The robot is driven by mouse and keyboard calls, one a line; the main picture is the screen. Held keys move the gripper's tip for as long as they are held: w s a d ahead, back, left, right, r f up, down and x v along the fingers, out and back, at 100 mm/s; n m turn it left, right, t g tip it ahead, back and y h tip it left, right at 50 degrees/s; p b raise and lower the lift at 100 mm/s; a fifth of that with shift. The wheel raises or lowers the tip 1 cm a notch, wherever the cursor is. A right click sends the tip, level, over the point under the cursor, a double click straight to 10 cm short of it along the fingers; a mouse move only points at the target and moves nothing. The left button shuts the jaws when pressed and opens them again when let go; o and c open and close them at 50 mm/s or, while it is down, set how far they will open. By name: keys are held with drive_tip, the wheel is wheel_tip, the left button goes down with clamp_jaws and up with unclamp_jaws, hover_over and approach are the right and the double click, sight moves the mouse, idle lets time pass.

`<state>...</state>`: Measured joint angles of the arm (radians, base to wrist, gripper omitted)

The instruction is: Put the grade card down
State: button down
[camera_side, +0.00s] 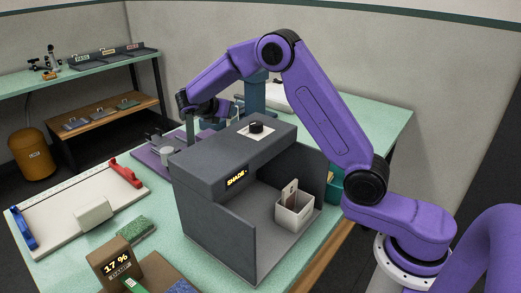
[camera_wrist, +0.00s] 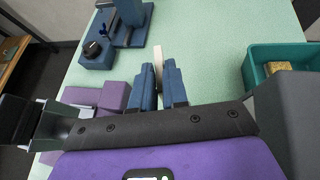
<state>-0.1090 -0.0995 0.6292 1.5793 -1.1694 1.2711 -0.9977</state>
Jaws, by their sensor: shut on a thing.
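In the wrist view my gripper (camera_wrist: 159,80) has its two blue fingers shut on a thin pale card (camera_wrist: 158,57), seen edge-on between them. I take this to be the grade card; its face and any marking are hidden. Mint-green table (camera_wrist: 205,50) shows beyond the fingertips, and I cannot tell how high the card is above it. In the side view my gripper (camera_side: 190,128) is behind the grey shade booth (camera_side: 235,150), pointing down near a purple base. The card cannot be made out there.
A white bin (camera_side: 294,214) with a tan piece stands inside the booth. A teal bin (camera_wrist: 262,58) is right of my gripper in the wrist view, and a blue stand (camera_wrist: 128,25) is at upper left. A white tray (camera_side: 70,210) lies on the table at left.

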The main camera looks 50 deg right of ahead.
drive_tip(key=s+d+f+m+g, duration=0.2)
drive_tip(key=d+m+g, duration=0.1)
drive_tip(key=d, duration=0.3)
wheel_tip(320, 180, down, 9)
idle(0.3)
drive_tip(key=shift+w+f, duration=0.1)
drive_tip(key=shift+f, duration=0.15)
drive_tip(key=c, duration=1.1)
unclamp_jaws()
drive_tip(key=shift+c, duration=0.2)
drive_tip(key=shift+r, duration=0.1)
drive_tip(key=shift+a+r, duration=0.2)
drive_tip(key=v, duration=1.1)
drive_tip(key=shift+a, duration=0.35)
